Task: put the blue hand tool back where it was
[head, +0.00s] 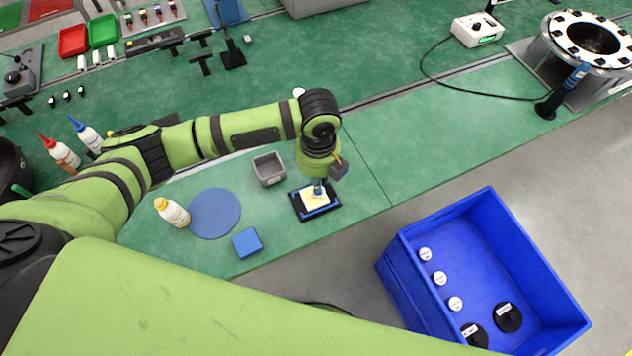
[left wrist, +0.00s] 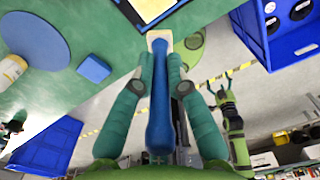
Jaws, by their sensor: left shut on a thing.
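The blue hand tool (left wrist: 159,100) is between the fingers of my left gripper (left wrist: 160,72) in the left wrist view, its long handle lying along them and a pale cream head at its far end. In the head view my left gripper (head: 318,182) points down over a small black-edged tray (head: 328,209) with a pale yellow surface. Only a bit of the tool shows there, and I cannot tell whether it touches the tray. A green and black arm, apparently my right one, shows in the left wrist view; its gripper (left wrist: 222,84) is too small to read.
A grey bin (head: 268,169), a round blue mat (head: 214,213), a blue block (head: 247,242) and a yellow-capped bottle (head: 172,212) stand near the tray. A blue crate (head: 399,276) with several labelled pieces stands beyond the bench edge. The green bench to the right is mostly clear.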

